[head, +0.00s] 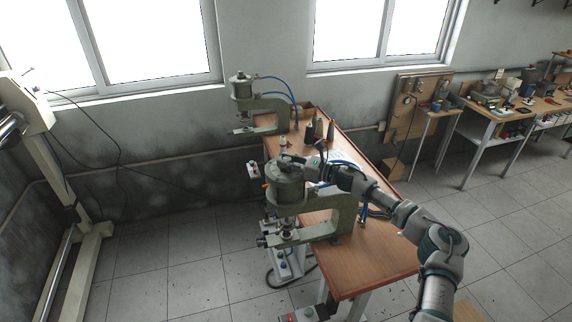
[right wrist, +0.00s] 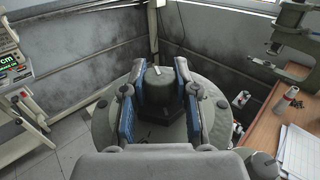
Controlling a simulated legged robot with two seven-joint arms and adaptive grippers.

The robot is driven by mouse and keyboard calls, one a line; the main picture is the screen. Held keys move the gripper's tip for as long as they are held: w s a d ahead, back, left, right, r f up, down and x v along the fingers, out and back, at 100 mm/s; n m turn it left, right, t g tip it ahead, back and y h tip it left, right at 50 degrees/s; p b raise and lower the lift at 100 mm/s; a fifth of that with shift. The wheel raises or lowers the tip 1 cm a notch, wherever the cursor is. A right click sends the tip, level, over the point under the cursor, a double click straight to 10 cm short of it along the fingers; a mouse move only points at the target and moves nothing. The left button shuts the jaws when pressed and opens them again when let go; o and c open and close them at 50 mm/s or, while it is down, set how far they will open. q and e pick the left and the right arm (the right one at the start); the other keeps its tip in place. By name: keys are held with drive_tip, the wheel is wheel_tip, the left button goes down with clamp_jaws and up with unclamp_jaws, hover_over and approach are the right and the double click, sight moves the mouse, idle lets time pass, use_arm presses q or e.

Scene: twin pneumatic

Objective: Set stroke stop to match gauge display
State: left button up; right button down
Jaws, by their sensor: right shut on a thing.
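The near grey-green press (head: 346,212) stands on the wooden bench, with a wide round head (head: 286,188). My right gripper (head: 288,162) reaches down onto the top of this head. In the right wrist view, its blue-padded fingers (right wrist: 159,72) are shut on a dark grey round knob (right wrist: 158,88), one on each side. The knob stands up from the middle of the head (right wrist: 104,125). At the left edge of the right wrist view, a gauge display (right wrist: 10,66) shows green characters including "cm"; the rest is cut off. My left gripper is in neither view.
A second, similar press (head: 268,105) stands at the bench's far end. Dark bottles (head: 312,130) stand on the wooden bench (head: 385,258) between the presses. White papers (right wrist: 300,150) lie at the right in the wrist view. Blue hoses run behind both presses.

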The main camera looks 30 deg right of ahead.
sight(288, 157)
drive_tip(key=shift+d+r+n+g+y+b, duration=0.15)
drive_tip(key=shift+n+g+y+b, duration=0.15)
drive_tip(key=shift+n+g+y, duration=0.3)
drive_tip(key=shift+d+r+n+g+y+b, duration=0.1)
drive_tip(key=shift+n+g+y+b, duration=0.25)
drive_tip(key=shift+y, duration=0.35)
drive_tip(key=shift+r, duration=0.2)
drive_tip(key=c, duration=1.1)
unclamp_jaws()
drive_tip(key=shift+c, duration=0.2)
drive_tip(key=shift+o, duration=1.4)
drive_tip(key=shift+f, duration=0.25)
wheel_tip(288, 157, up, 10)
drive_tip(key=shift+w+f, duration=0.15)
drive_tip(key=shift+f, duration=0.1)
drive_tip(key=shift+d+r, duration=0.15)
